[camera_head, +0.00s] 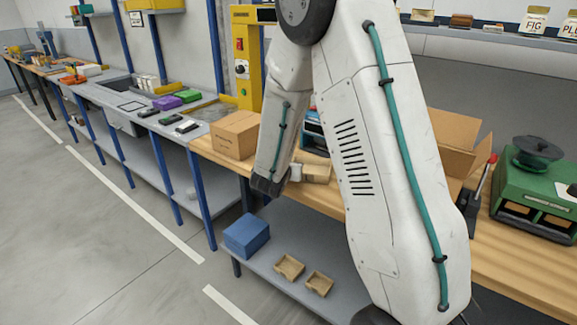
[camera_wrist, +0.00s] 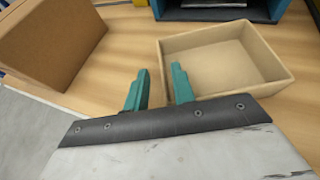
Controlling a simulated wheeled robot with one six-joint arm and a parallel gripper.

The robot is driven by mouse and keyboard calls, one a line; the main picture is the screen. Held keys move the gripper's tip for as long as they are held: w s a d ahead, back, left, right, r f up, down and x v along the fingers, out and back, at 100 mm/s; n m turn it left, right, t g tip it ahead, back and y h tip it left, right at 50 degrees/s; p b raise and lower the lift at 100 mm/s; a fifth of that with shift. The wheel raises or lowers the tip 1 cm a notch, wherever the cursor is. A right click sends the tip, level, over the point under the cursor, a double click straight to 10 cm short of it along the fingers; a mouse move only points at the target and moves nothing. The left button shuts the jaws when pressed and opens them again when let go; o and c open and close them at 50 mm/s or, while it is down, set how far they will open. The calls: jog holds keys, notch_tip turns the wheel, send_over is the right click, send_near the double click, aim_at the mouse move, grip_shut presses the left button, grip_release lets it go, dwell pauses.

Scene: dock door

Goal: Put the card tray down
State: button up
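A shallow, open, tan card tray (camera_head: 317,173) is at the wooden bench top, partly hidden behind my arm in the head view. In the wrist view the card tray (camera_wrist: 278,62) is empty and looks level; it appears to rest on the wood. My gripper (camera_wrist: 158,78) has two teal fingers with a clear gap between them. The right finger overlaps the tray's left wall in the picture; I cannot tell whether it touches. The left finger is outside the tray. In the head view my gripper (camera_head: 294,173) is small beside the tray.
An open carton (camera_head: 455,140) and green machine (camera_head: 545,195) are to the right. Two similar trays (camera_head: 289,267) (camera_head: 319,284) and a blue box (camera_head: 246,235) sit on the lower shelf.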

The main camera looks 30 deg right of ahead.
jog(key=shift+s+r, duration=0.1)
jog(key=shift+r, duration=0.1)
jog(key=v, duration=1.1)
jog(key=s+d+r+m+g, duration=0.2)
jog(key=s+r+m+g, duration=0.25)
jog(key=s+m, duration=0.35)
jog(key=s+d+r+m+g, duration=0.2)
jog(key=s+r+m+g, duration=0.1)
jog(key=s+r+m, duration=0.4)
jog(key=s+a+r+m+y, duration=0.1)
jog(key=s+a+m+y, duration=0.8)
jog(key=s+a, duration=0.5)
jog(key=s+m, duration=0.1)
jog(key=m, duration=0.1)
jog(key=shift+r+m+y, duration=0.3)
jog(key=shift+r+y, duration=0.05)
jog(key=shift+y, duration=0.05)
